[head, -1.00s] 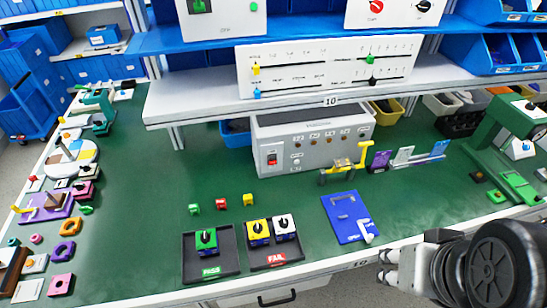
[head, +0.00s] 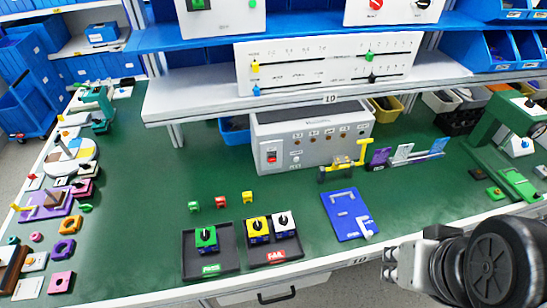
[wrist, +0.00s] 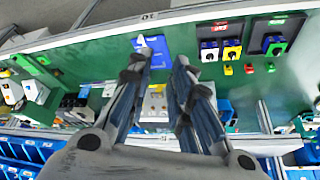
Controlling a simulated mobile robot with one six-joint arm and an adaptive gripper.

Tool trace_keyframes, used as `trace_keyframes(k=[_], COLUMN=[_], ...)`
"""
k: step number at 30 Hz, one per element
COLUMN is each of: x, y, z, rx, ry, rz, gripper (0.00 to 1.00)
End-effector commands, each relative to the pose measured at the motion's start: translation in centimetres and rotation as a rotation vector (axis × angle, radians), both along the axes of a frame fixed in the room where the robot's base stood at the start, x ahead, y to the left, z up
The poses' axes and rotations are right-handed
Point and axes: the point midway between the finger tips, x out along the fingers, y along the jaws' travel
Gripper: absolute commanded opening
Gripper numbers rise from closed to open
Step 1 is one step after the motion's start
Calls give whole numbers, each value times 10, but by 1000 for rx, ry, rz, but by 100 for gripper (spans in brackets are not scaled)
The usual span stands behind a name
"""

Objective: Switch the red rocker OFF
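The red rocker (head: 271,156) is a small red switch on a white plate at the left of the front face of a grey box (head: 335,145). The box stands on the green bench under the shelf. I cannot tell the rocker's position at this size. My gripper (head: 388,264) is at the lower right, in front of the bench edge and well apart from the box. In the wrist view its two fingers (wrist: 161,60) are spread with nothing between them. The box shows partly behind the fingers there, and the rocker cannot be made out.
A blue plate (head: 347,228) and a yellow caliper-like tool (head: 343,171) lie in front of the box. Black trays (head: 225,267) with coloured rotary switches are at front centre. A shelf (head: 200,106) overhangs the box.

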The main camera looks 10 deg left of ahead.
Motion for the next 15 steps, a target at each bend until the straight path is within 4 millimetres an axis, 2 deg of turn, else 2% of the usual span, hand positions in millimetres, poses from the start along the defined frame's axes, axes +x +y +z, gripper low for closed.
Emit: trace_keyframes(k=[7,15], x=[0,0], y=[0,0], z=[0,0], rx=[0,0], ry=[0,0], rz=[0,0], gripper=[0,0])
